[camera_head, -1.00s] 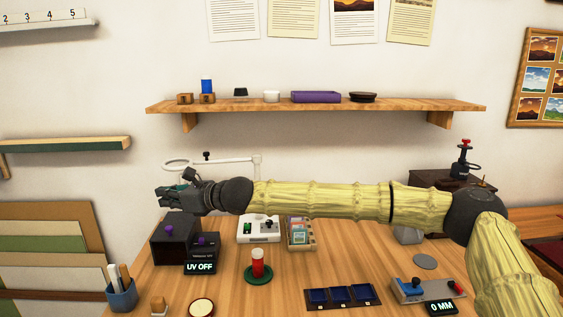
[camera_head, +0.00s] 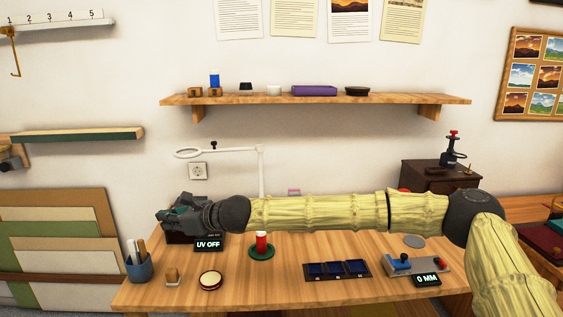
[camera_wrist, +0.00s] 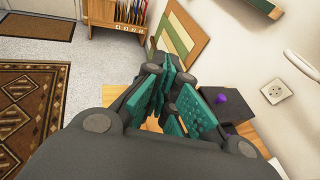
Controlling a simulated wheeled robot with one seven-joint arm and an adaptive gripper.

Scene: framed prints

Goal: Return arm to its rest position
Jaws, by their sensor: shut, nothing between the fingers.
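My arm stretches from the right side across the workbench in the head view. My gripper (camera_head: 172,216) is at the left end of the arm, in front of a dark box, and hides most of that box. In the wrist view, the teal finger pads of my gripper (camera_wrist: 166,95) are close together with nothing held. The arm hides the back middle part of the workbench (camera_head: 240,293).
The UV OFF display (camera_head: 209,244) and a red cylinder on a green disc (camera_head: 261,243) stand close to the arm. A magnifier lamp (camera_head: 262,170) rises behind it. A wooden shelf (camera_head: 320,99) hangs above. A pen cup (camera_head: 139,266) stands at the left edge.

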